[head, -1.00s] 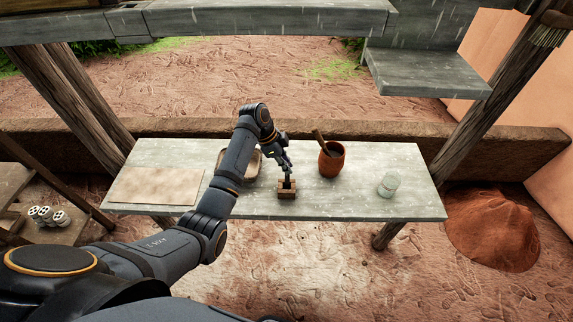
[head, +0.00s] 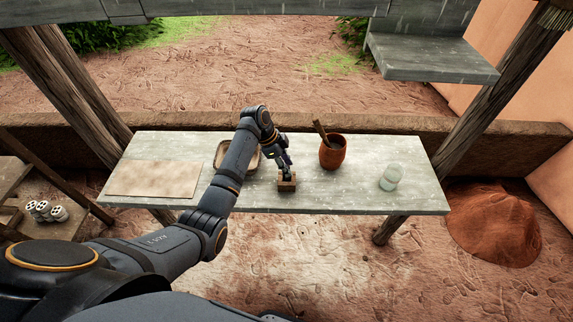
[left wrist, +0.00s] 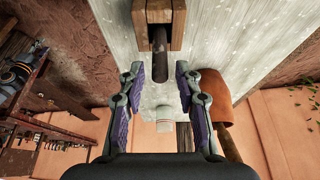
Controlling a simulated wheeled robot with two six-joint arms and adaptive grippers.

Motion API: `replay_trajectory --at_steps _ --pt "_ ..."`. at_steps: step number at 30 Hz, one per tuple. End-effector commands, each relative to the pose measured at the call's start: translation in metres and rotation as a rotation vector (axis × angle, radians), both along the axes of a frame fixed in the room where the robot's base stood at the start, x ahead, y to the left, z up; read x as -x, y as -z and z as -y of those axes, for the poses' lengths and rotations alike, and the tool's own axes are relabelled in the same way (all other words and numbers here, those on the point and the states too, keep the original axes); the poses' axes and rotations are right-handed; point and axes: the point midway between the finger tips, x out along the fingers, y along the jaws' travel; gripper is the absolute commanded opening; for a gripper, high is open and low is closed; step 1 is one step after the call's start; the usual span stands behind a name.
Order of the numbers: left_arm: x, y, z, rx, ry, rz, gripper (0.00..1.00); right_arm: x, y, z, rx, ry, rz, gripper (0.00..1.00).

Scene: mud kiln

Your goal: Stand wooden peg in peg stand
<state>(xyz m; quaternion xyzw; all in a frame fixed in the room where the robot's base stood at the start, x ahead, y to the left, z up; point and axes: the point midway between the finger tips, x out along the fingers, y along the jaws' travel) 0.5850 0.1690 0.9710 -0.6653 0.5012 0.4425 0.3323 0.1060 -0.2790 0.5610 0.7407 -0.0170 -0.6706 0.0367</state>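The peg stand (head: 287,186) is a small light-wood block near the table's front edge, right of centre-left. The dark wooden peg (left wrist: 160,62) sticks out of the stand (left wrist: 177,28) toward the left wrist camera. In the head view the peg is small and partly hidden by my gripper; its exact tilt and depth in the stand cannot be told. My left gripper (head: 285,161) is just above the stand. In the left wrist view its fingers (left wrist: 158,78) are spread apart, with clear gaps on both sides of the peg. My right gripper is not in view.
On the grey table (head: 320,205) are a terracotta pot (head: 334,155) with a stick in it, a pale jar (head: 390,178), a flat board (head: 152,180) and a shallow tray (head: 221,155), partly behind my arm. The table is clear between stand and jar.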

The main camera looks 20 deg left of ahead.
Motion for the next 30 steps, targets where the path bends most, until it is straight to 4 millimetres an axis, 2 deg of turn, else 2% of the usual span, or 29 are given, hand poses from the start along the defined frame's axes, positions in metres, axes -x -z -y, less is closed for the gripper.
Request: replay_trajectory --at_steps 11,14,24,30 --pt "0.0 -0.004 -0.002 0.0 0.0 0.001 0.42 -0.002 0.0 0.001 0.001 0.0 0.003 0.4" --pt "0.001 -0.018 -0.009 -0.003 -0.002 0.003 0.42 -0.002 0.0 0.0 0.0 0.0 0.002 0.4" --pt "0.01 -0.091 -0.038 -0.002 -0.001 0.004 0.42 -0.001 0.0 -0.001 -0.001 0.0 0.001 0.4" --pt "0.012 -0.109 -0.045 -0.001 0.0 0.0 0.42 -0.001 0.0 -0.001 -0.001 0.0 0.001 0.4"
